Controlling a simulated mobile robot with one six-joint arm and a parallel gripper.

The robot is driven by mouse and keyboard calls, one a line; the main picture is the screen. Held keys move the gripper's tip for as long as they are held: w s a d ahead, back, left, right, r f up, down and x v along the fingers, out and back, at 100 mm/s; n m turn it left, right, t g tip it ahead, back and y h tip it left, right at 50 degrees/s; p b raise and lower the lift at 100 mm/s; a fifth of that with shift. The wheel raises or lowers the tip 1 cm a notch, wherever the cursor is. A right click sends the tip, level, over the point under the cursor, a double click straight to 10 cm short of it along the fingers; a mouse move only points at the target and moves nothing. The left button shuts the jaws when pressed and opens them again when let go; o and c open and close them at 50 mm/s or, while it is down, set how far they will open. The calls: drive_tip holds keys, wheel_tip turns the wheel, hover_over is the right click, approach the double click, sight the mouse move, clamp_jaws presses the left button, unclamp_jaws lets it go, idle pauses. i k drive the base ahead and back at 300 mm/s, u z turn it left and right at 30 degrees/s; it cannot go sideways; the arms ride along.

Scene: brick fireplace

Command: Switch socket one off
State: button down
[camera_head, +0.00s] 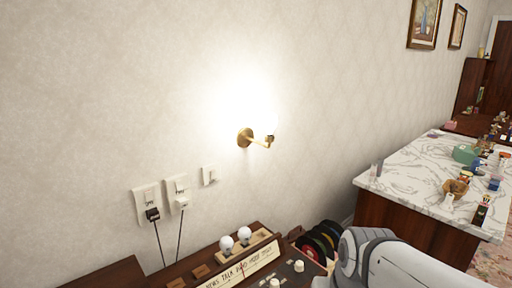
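Two white socket plates are on the wall at the lower left. The left socket (146,196) has a small dark label that seems to read "ONE", and a black plug (152,214) sits in its lower part. The right socket (176,187) has a label that seems to read "TWO", and a white plug (183,202) sits in it. Dark cords hang from both plugs. The switch positions are too small to tell. My arm shows at the lower right, well to the right of the sockets; my gripper is not in view.
A small wall switch (209,175) is right of the sockets, below a lit brass wall lamp (246,137). A wooden radio-like console (240,272) with two white bulbs stands below. A marble-topped counter (400,176) with several small items is at the right. The wall before the sockets is clear.

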sight(148, 194)
drive_tip(key=k, duration=1.35)
drive_tip(key=u, duration=0.5)
drive_tip(key=i, duration=1.65)
drive_tip(key=u, duration=0.45)
